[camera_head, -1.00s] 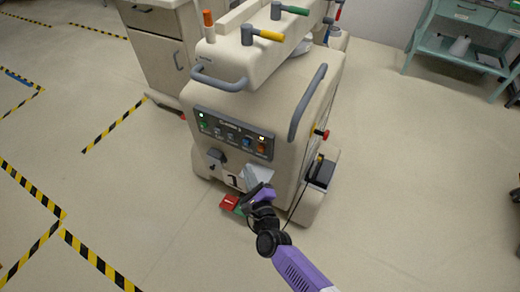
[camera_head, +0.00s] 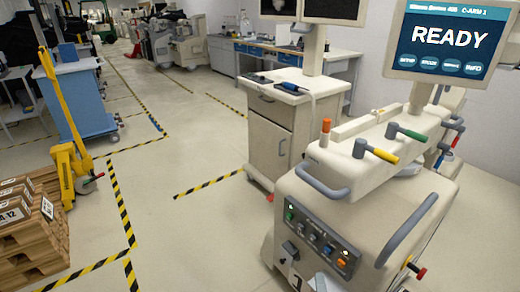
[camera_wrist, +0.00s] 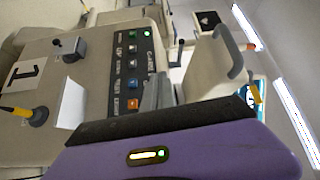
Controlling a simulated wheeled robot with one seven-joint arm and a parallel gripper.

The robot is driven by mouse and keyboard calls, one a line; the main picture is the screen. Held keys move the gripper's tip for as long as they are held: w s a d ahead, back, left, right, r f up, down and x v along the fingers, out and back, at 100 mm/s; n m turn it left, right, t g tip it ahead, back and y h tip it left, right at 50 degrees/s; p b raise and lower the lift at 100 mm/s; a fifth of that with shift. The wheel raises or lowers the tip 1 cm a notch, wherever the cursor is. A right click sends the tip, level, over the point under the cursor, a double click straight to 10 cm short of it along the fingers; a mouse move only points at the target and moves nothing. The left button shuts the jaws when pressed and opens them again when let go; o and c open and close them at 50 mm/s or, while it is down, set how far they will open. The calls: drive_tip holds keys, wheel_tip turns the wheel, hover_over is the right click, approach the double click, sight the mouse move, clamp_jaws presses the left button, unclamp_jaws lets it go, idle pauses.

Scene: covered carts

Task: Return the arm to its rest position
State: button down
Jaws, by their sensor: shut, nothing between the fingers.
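My gripper (camera_wrist: 157,92) shows in the wrist view as grey fingers beyond the black edge of my purple wrist, and they are shut with nothing between them. It points toward the front of a beige machine cart. The cart's control panel (camera_wrist: 130,65) has green, blue and orange buttons, and it also shows in the head view (camera_head: 318,240). A white flap (camera_wrist: 72,103) stands out from the cart's front beside a label marked 1. My arm is out of the head view, so its full pose is hidden.
The cart (camera_head: 385,205) stands at the lower right, with a screen (camera_head: 440,40) reading READY above it. A beige cabinet (camera_head: 275,140) is behind it. A yellow pallet jack (camera_head: 68,165) and a loaded pallet (camera_head: 35,245) are at left. Open floor lies between, marked with striped tape.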

drive_tip(key=s+d+r+n+g, duration=0.1)
drive_tip(key=s+r+n, duration=0.3)
drive_tip(key=s, duration=0.8)
drive_tip(key=s+d+r+n+g, duration=0.1)
drive_tip(key=s+r+n, duration=0.4)
drive_tip(key=s, duration=0.8)
drive_tip(key=s+d+r+n+g, duration=0.1)
drive_tip(key=s+r+n, duration=0.4)
drive_tip(key=s+n, duration=0.3)
drive_tip(key=s, duration=0.4)
drive_tip(key=shift+s+d+g+y, duration=0.3)
drive_tip(key=shift+d+g, duration=0.1)
